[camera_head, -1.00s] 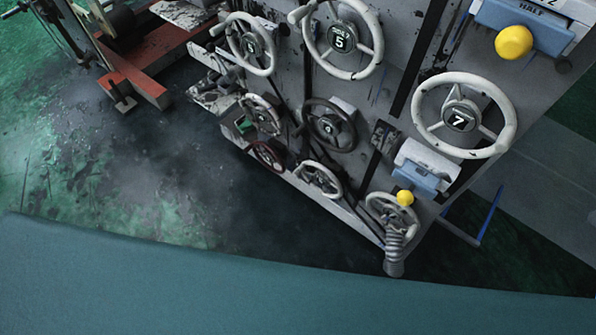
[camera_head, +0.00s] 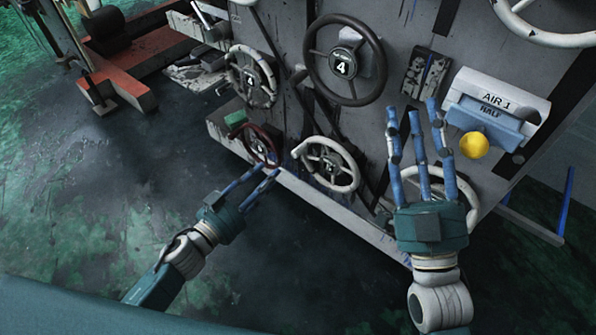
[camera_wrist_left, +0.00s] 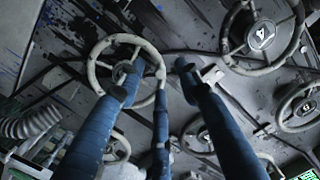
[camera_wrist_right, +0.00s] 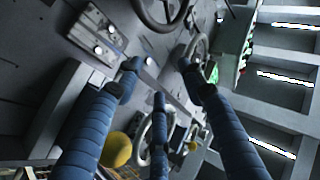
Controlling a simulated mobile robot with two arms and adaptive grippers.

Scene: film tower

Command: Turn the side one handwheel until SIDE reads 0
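I cannot tell which handwheel is side one, as the small labels are unreadable. In the head view a dark handwheel (camera_head: 343,64) shows 4 on its hub, and a grey handwheel (camera_head: 251,78) left of it also seems to show 4. A red-rimmed wheel (camera_head: 262,147) and a white wheel (camera_head: 330,164) sit lower. My left gripper (camera_head: 262,174) is open and empty, its fingertips near the red wheel in the picture. My right gripper (camera_head: 413,108) is open and empty, partly hiding another pale wheel (camera_head: 467,196). In the left wrist view a pale wheel (camera_wrist_left: 97,56) lies behind the fingers.
Another white wheel (camera_head: 545,36) is at top right. A red frame (camera_head: 130,85) stands at back left. The dark floor is open at lower left.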

